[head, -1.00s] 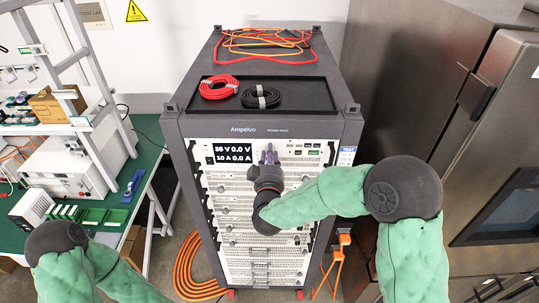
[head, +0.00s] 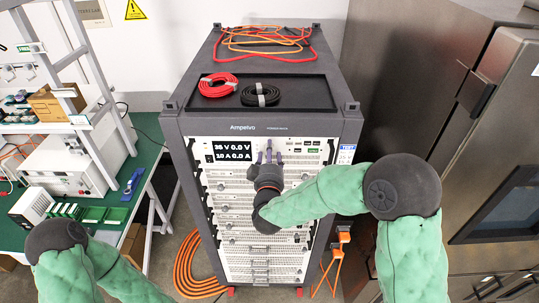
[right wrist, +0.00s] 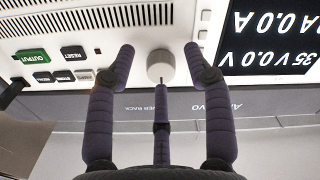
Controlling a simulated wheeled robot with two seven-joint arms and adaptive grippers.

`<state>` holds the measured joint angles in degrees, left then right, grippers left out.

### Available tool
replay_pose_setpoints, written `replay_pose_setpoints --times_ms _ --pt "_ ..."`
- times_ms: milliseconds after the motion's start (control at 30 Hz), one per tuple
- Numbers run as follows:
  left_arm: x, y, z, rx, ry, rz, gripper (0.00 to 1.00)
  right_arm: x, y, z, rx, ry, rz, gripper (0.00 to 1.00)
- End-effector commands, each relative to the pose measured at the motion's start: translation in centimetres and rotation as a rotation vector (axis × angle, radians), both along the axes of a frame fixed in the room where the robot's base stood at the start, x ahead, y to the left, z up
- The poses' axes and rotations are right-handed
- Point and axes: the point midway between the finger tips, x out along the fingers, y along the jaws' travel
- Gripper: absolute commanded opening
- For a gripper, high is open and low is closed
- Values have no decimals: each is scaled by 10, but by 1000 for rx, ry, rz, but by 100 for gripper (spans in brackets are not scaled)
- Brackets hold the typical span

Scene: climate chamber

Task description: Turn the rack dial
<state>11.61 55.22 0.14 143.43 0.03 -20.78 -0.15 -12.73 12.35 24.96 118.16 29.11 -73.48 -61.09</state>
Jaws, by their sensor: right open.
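The rack dial is a round light-grey knob (right wrist: 160,66) on the white front panel, beside the dark display (right wrist: 270,35) in the right wrist view. My right gripper (right wrist: 159,55) is open, with one purple fingertip on each side of the dial and a gap on both sides. A third finger points at the dial from below in that view. Only my left arm shows at lower left.
Green OUTPUT (right wrist: 32,56) and dark buttons (right wrist: 73,53) lie beside the dial. Red (head: 218,85) and black (head: 260,95) cable coils lie on the rack's top. A green workbench (head: 120,210) stands left, a large dark cabinet (head: 400,90) right.

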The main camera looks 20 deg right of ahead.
Motion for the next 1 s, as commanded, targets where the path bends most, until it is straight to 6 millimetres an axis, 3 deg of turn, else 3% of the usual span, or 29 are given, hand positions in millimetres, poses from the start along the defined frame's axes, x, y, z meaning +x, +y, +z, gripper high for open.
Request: replay_pose_setpoints --times_ms 167,633,800,1000 --pt "0 0 0 0 0 0 0 -13 4 2 0 -3 1 52" --pt "0 0 0 0 0 0 0 -96 28 0 -1 2 3 52" --pt "0 0 0 0 0 0 0 -111 32 0 1 2 2 52" --pt "0 0 0 0 0 0 0 -116 33 -1 0 3 -1 52"
